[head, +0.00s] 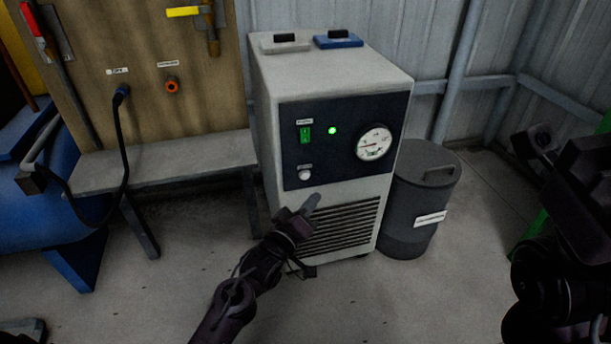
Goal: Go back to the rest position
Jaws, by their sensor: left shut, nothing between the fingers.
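My left gripper (311,203) is shut and empty. Its arm comes up from the bottom of the head view, and the fingertips show just in front of the lower front of a grey cabinet machine (268,112). I cannot tell whether they touch it. The machine's dark panel (341,159) has a green switch (305,134), a lit green lamp (332,131), a round white gauge (374,143) and a pale round button (305,174). Dark parts of my right arm show at the right edge; its fingers cannot be made out.
A dark lidded bin (418,210) stands right of the machine. A grey bench (165,164) and a blue tank (40,205) are at left, with a black hose (123,140) hanging from the wooden board (135,60). Bare floor (400,300) lies in front.

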